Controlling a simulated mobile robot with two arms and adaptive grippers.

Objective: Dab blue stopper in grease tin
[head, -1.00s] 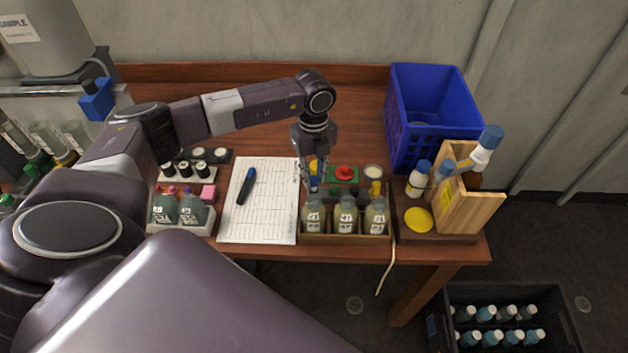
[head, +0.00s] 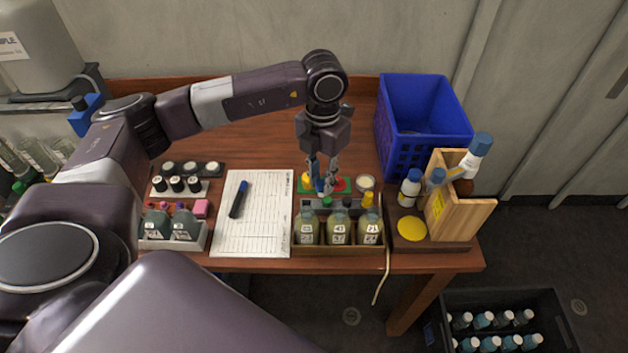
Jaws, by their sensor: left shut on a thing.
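My left gripper (head: 322,188) points down over the back of the bottle rack and is shut on the blue stopper (head: 321,184), which shows only as a small patch of blue between the fingers. The grease tin (head: 365,182) looks like a small round tin with pale contents, standing to the right of the gripper. The gripper and stopper are apart from it. Behind the fingers lies a green holder (head: 347,188) with a yellow piece (head: 306,181) and a red piece (head: 337,183), partly hidden. My right gripper is not in view.
A wooden rack (head: 338,251) with three labelled bottles stands at the front edge. A blue crate (head: 425,100) and a wooden stand (head: 465,215) with white bottles are to the right. A clipboard sheet (head: 262,220) with a marker (head: 239,199) lies left. Table behind is clear.

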